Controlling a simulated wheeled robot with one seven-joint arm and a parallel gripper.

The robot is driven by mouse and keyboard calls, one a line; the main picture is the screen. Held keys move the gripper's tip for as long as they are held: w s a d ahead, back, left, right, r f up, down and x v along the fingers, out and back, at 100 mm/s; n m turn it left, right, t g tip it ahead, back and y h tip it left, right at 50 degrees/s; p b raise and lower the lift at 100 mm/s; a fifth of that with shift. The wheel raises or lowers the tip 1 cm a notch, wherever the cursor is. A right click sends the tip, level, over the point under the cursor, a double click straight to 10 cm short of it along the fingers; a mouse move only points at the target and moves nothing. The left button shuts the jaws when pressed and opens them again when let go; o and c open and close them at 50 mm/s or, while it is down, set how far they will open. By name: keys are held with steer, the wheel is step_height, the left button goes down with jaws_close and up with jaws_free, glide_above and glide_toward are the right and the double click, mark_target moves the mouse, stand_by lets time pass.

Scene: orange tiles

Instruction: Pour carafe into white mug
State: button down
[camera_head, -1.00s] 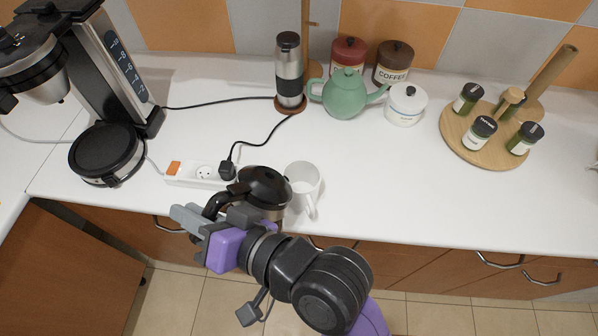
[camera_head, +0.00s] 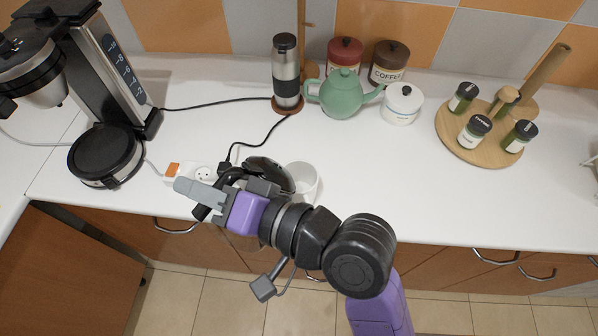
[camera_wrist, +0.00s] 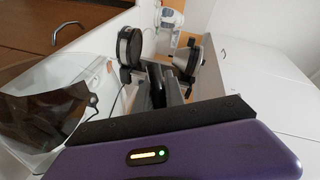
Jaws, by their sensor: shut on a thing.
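The carafe (camera_head: 268,172), with its black lid, is tilted to the right over the counter, its top towards the white mug (camera_head: 306,184). The mug stands upright near the counter's front edge, partly hidden behind the carafe and my arm. My gripper (camera_head: 206,196) is shut on the carafe's black handle, left of the body. In the wrist view, my gripper (camera_wrist: 160,84) has its fingers around the dark handle. Dark brown liquid shows through the carafe glass (camera_wrist: 42,118) at the left. I cannot tell whether any liquid is flowing into the mug.
A power strip (camera_head: 181,171) lies just behind and left of my gripper. The coffee machine (camera_head: 112,65) stands at left. A steel tumbler (camera_head: 286,70), green teapot (camera_head: 342,97) and white sugar pot (camera_head: 402,104) stand behind. A round wooden spice rack (camera_head: 455,140) is at right.

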steer(key=shift+w+d+r+m+y, duration=0.15)
steer(key=shift+w+d+r+m, duration=0.25)
steer(key=shift+r, duration=0.25)
steer(key=shift+w+d+r+m+y, duration=0.15)
steer(key=shift+w+d+r+m, duration=0.2)
steer(key=shift+r, duration=0.3)
steer(key=shift+a, duration=0.1)
steer(key=shift+w+r+m, duration=0.1)
steer(key=shift+w+m, duration=0.05)
steer(key=shift+m, duration=0.1)
stand_by(0.6)
steer(key=shift+w+d+r+p, duration=0.1)
steer(key=shift+d+r+p, duration=0.15)
steer(key=shift+p, duration=0.15)
stand_by(1.2)
steer(key=shift+w+d+r, duration=0.1)
steer(key=shift+w, duration=0.05)
steer(key=shift+m, duration=0.3)
stand_by(0.9)
